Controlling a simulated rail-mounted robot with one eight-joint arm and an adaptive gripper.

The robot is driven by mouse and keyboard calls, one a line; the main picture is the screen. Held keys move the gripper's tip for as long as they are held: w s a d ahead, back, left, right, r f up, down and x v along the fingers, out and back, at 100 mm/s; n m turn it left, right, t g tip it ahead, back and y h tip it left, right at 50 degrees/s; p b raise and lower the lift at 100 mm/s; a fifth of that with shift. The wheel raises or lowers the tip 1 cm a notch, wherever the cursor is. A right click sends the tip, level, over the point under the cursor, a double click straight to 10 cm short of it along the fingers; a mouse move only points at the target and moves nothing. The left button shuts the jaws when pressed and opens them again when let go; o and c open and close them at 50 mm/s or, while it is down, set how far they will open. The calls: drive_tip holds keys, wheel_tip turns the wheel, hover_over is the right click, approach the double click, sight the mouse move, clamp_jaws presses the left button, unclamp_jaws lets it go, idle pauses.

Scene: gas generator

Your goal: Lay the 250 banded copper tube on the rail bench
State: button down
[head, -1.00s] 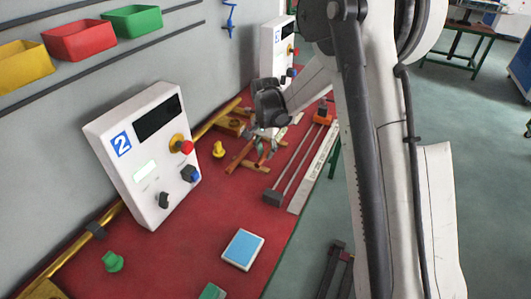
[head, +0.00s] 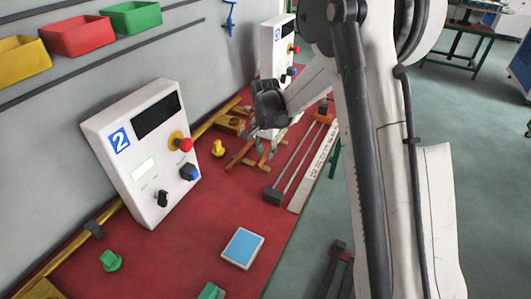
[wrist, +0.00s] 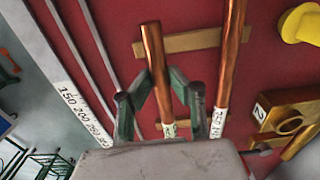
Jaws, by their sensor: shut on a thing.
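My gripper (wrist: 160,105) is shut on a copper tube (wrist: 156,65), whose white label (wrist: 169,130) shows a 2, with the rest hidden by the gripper. The tube's free end overlaps a tan wooden bar (wrist: 203,40); I cannot tell whether it touches. A second copper tube (wrist: 231,60) with a white label (wrist: 219,122) lies to the right, apart from the fingers. In the head view, my gripper (head: 268,149) is low over the red table.
A white scale strip (head: 318,170) runs along the table edge beside the rods. A yellow knob (head: 218,149) and a brass fitting (wrist: 290,116) are near the tubes. Panel 2 (head: 140,155) stands at left. A blue pad (head: 243,248) lies in front; red table between is clear.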

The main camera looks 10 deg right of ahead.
drive_tip(key=shift+f+b, duration=0.8)
drive_tip(key=shift+f, duration=0.1)
drive_tip(key=c, duration=1.6)
unclamp_jaws()
drive_tip(key=shift+o, duration=0.2)
drive_tip(key=shift+r, duration=0.15)
wheel_tip(320, 180, up, 12)
drive_tip(key=shift+s, duration=0.1)
